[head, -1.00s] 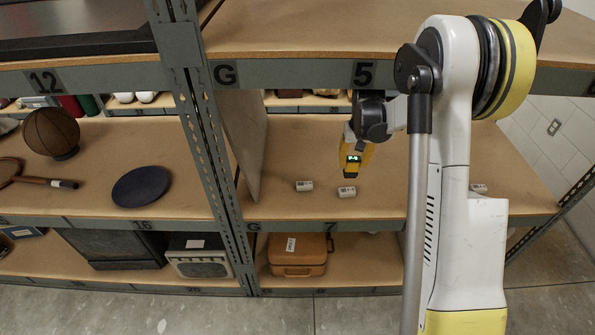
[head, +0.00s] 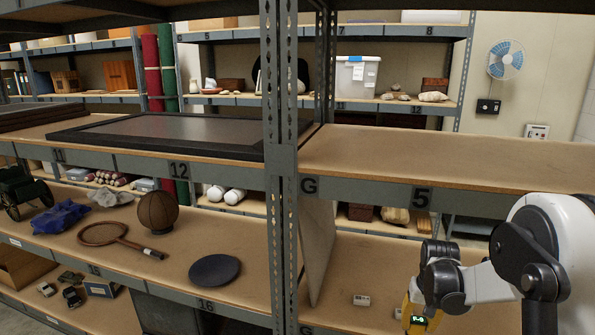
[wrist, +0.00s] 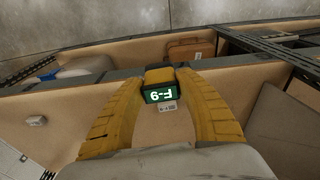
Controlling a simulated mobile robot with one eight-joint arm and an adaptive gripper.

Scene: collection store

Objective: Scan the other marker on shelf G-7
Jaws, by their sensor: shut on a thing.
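My gripper (wrist: 160,110) is shut on a yellow handheld scanner (wrist: 159,78), held between its two yellow fingers. The scanner's lit green display shows a short code, upside down in the wrist view. In the head view the scanner (head: 417,320) is low at the right, over the shelf labelled G. A white marker block (head: 361,300) sits on the boards left of it, and a second white marker (head: 398,313) is close beside it.
An upright board (head: 318,245) and a steel post (head: 282,170) stand left of the markers. The shelf labelled 5 (head: 440,160) runs above my gripper. A dark disc (head: 214,270), a racket (head: 105,234) and a ball (head: 158,212) lie on the left bay.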

